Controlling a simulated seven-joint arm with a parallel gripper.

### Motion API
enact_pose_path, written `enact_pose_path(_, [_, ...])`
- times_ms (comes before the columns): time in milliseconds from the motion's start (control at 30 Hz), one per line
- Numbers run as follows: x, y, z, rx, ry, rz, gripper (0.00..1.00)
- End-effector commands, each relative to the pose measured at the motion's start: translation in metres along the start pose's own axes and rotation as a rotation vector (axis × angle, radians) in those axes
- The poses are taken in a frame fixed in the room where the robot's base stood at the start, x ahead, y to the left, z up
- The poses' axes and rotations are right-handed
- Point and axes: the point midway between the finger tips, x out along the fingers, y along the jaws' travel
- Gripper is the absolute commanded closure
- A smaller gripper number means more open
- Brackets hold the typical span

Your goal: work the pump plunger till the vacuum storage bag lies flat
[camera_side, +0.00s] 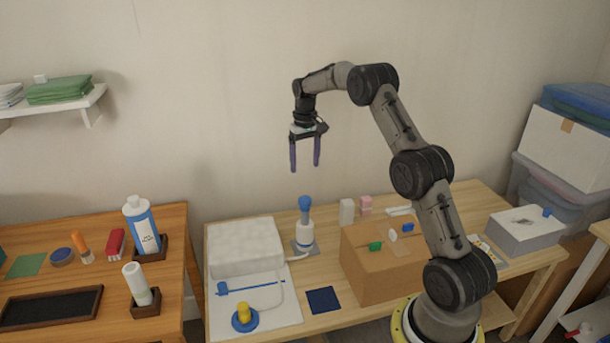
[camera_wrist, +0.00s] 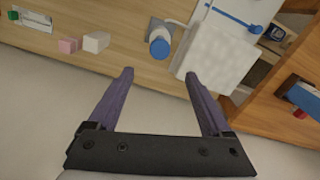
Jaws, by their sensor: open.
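The pump (camera_side: 304,236) stands upright on a grey plate on the table, with a blue plunger knob (camera_side: 305,203) on top. In the wrist view the blue knob (camera_wrist: 159,48) shows from above. The vacuum storage bag (camera_side: 245,247) is white and puffed up like a thick block at the table's left. A blue strip (camera_side: 250,287) and a blue round valve piece with a yellow top (camera_side: 244,314) lie in front of its puffed part. A pale hose links pump and bag. My gripper (camera_side: 305,168) is open and empty, pointing down above the pump, well clear of it.
A cardboard box (camera_side: 382,262) with coloured clips stands right of the pump. White (camera_side: 347,212) and pink (camera_side: 366,203) blocks are behind it. A dark blue square (camera_side: 323,300) lies in front. The left table (camera_side: 180,243) holds bottles and a black tray. The air around my gripper is free.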

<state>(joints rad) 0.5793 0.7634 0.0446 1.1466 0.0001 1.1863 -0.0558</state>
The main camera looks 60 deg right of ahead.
Motion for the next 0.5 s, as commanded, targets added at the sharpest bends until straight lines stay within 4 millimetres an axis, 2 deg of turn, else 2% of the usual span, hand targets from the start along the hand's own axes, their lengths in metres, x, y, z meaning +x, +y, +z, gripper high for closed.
enact_pose_path(167, [-0.0100, 0.0000, 0.0000, 0.000, 0.000, 0.000, 0.17])
enact_pose_path(500, [-0.0105, 0.0000, 0.0001, -0.007, 0.000, 0.000, 0.17])
